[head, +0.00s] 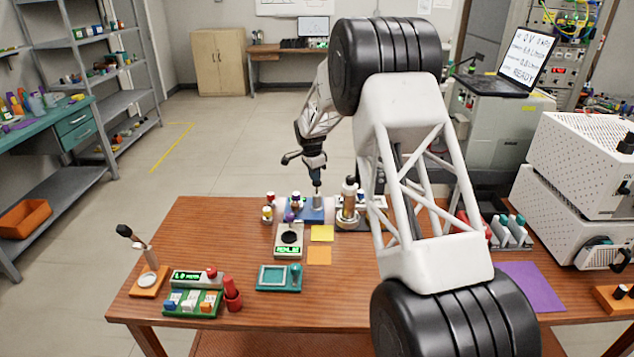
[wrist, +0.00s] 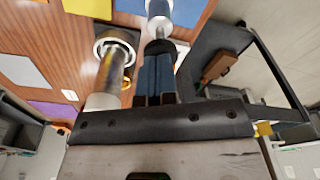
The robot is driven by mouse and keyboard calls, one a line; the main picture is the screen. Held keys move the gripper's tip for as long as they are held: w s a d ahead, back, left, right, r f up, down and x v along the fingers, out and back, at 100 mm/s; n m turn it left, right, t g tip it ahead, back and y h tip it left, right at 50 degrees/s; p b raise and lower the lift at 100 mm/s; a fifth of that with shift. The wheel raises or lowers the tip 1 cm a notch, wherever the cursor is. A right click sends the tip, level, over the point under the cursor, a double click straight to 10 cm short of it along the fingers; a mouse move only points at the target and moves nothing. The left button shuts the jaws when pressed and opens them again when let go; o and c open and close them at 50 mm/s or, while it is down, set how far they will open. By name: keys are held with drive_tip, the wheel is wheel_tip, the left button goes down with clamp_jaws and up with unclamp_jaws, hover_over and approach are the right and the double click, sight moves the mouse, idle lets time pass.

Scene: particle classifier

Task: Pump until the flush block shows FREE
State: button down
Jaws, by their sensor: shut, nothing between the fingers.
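A blue block (head: 308,216) stands near the back edge of the wooden table, with a silver upright cylinder (head: 318,203) on it. I take it for the flush block, but no word can be read on it. My gripper (head: 317,185) points down just above the silver cylinder. In the wrist view the dark fingers (wrist: 157,50) are shut together with nothing between them. Their tips meet or nearly meet a dark cap on the silver cylinder (wrist: 159,12); I cannot tell whether they touch. The blue block shows beyond it (wrist: 187,9).
A brass and silver vessel (head: 348,210) stands close right of the blue block. A device with a green display (head: 288,252) and small bottles (head: 268,213) stand near it at the left. My arm hides the table's middle right. The front centre of the table is mostly clear.

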drive_tip(key=shift+f, duration=0.1)
drive_tip(key=shift+f, duration=1.6)
drive_tip(key=shift+s+a+r, duration=0.25)
drive_tip(key=shift+s+a, duration=0.1)
drive_tip(key=shift+a, duration=0.35)
drive_tip(key=shift+s+a+r, duration=0.2)
drive_tip(key=shift+s+a, duration=0.1)
drive_tip(key=shift+a, duration=0.35)
drive_tip(key=shift+r, duration=0.15)
wheel_tip(320, 180, up, 8)
drive_tip(key=shift+s+a+f, duration=0.2)
drive_tip(key=shift+a, duration=0.15)
